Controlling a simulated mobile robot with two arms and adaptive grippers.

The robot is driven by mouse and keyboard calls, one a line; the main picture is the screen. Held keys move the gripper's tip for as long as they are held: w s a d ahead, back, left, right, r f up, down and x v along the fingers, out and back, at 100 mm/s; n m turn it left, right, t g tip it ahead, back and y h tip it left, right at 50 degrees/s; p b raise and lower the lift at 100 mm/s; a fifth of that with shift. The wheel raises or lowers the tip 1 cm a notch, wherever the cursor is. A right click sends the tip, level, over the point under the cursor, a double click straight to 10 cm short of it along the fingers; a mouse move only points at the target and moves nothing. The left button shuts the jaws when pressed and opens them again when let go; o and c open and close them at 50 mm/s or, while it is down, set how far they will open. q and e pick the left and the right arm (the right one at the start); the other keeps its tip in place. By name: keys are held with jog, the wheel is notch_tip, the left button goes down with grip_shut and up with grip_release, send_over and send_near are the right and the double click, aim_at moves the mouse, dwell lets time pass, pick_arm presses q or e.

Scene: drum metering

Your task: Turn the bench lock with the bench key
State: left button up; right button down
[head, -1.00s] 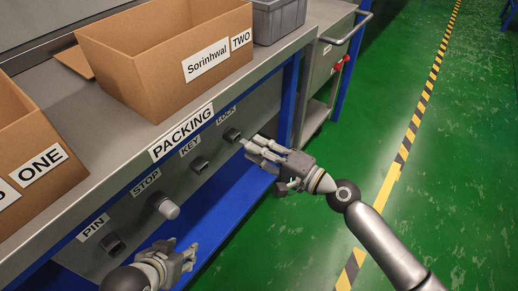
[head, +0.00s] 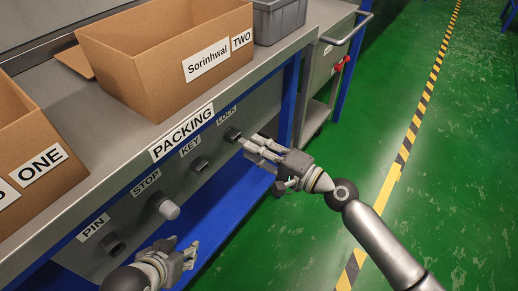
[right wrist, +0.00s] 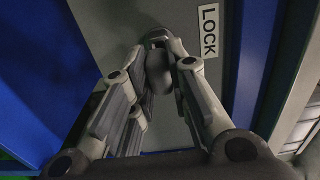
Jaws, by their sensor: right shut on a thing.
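My right gripper (head: 249,143) is at the bench front by the LOCK label, shut on the bench key. In the right wrist view, the grey, rounded bench key (right wrist: 159,74) shows between the fingertips of the right gripper (right wrist: 160,62), against the bench lock (right wrist: 155,36). The fingers hide part of it, and I cannot tell how far it is turned. In the head view the bench lock (head: 232,134) is a dark fitting on the grey panel. My left gripper (head: 183,256) is open and empty, low in front of the panel near the PIN and STOP labels.
The panel also carries a KEY fitting (head: 199,164), a pale STOP knob (head: 168,209) and a PIN fitting (head: 115,245). Cardboard boxes (head: 150,80) and a grey bin (head: 279,22) stand on the bench. A grey cart (head: 325,75) is beyond it. The green floor at right is open.

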jog(key=shift+x, duration=1.3)
jog(key=c, duration=1.3)
grip_release()
jog(key=v, duration=1.2)
